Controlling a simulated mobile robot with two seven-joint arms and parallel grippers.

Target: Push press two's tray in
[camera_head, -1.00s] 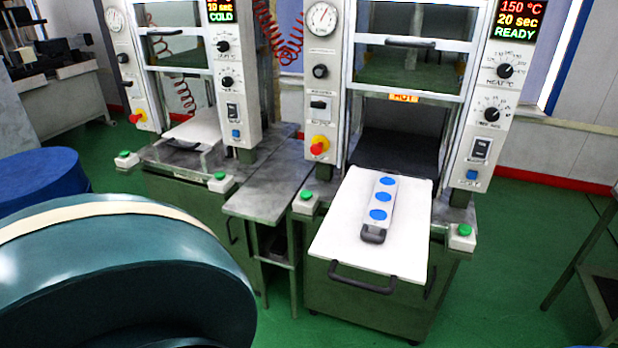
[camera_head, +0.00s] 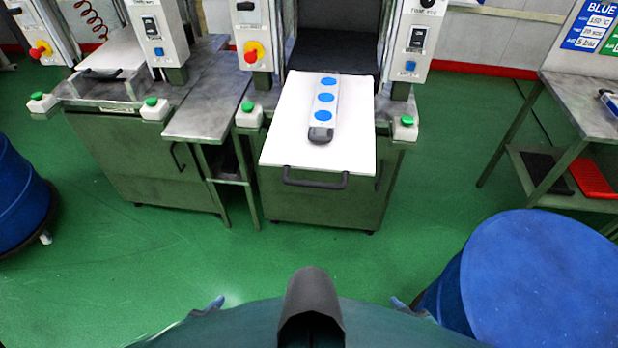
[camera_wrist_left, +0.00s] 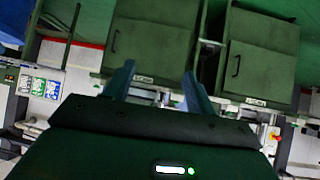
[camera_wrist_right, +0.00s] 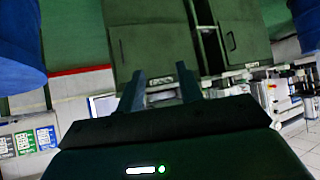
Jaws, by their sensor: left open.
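Press two's tray (camera_head: 280,145) is a white plate drawn out of the front of the middle press (camera_head: 252,50), with a dark handle (camera_head: 315,181) on its front edge. A narrow white mould (camera_head: 317,106) with three blue filled spots and a dark grip lies on it. My left gripper shows in the left wrist view (camera_wrist_left: 157,80) with its fingers apart and nothing between them. My right gripper shows in the right wrist view (camera_wrist_right: 160,78), also with fingers apart and empty. Both are well away from the tray; in the head view only small blue tips show low down.
Another press with its own white tray (camera_head: 112,60) stands at left, with a grey side table (camera_head: 207,112) between. A large blue drum (camera_head: 540,285) is at lower right and another (camera_head: 18,190) at left. Green floor (camera_head: 240,260) before the press is clear.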

